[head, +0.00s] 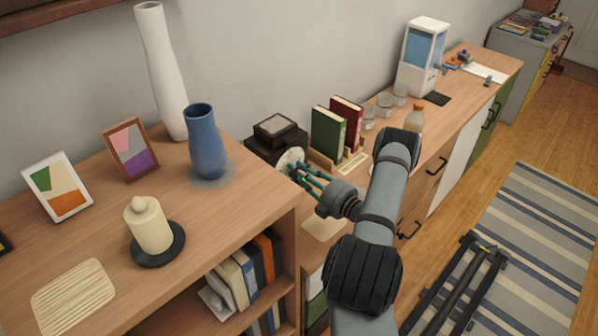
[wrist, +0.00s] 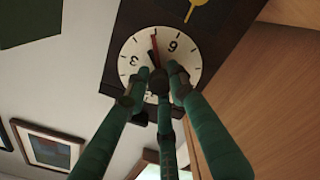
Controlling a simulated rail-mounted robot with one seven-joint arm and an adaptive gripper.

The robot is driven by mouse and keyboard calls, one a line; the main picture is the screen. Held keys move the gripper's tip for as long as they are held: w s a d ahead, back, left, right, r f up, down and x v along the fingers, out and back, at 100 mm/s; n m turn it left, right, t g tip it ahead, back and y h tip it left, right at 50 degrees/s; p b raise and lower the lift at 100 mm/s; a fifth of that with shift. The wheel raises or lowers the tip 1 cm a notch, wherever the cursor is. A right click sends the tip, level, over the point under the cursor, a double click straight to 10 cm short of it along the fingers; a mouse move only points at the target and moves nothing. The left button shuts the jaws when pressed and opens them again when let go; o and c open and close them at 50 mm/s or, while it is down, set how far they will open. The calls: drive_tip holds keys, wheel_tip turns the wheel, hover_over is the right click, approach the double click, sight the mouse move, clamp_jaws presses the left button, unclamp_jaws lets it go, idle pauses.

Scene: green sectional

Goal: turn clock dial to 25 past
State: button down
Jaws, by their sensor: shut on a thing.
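The clock is a dark boxy body (head: 262,150) with a round cream dial (head: 287,158), standing beyond the bookcase's right end. In the wrist view the dial (wrist: 128,73) looks upside down, with a 3 at left and a 6 at upper right. A red hand (wrist: 154,43) points between the 3 and the 6, nearer the 6. A shorter dark hand lies close beside it. My gripper (head: 299,171) has green fingers shut at the dial's middle; they also show in the wrist view (wrist: 157,86). They hide the centre and lower dial, so the part gripped is unclear.
The bookcase top (head: 90,195) holds a blue vase (head: 207,142), a white vase (head: 162,75), a candle (head: 149,226) and picture frames. Green and red books (head: 328,133) stand just right of the clock. Glasses and a bottle (head: 415,120) stand farther along the counter.

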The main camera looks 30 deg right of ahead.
drive_tip(key=shift+a+f, duration=0.15)
drive_tip(key=shift+a, duration=0.1)
drive_tip(key=c, duration=1.6)
unclamp_jaws()
drive_tip(key=shift+c, duration=0.2)
drive_tip(key=shift+o, duration=0.8)
drive_tip(key=shift+d, duration=0.15)
drive_tip(key=shift+s, duration=0.1)
drive_tip(key=v, duration=1.1)
drive_tip(key=shift+s, duration=0.4)
drive_tip(key=shift+d, duration=0.1)
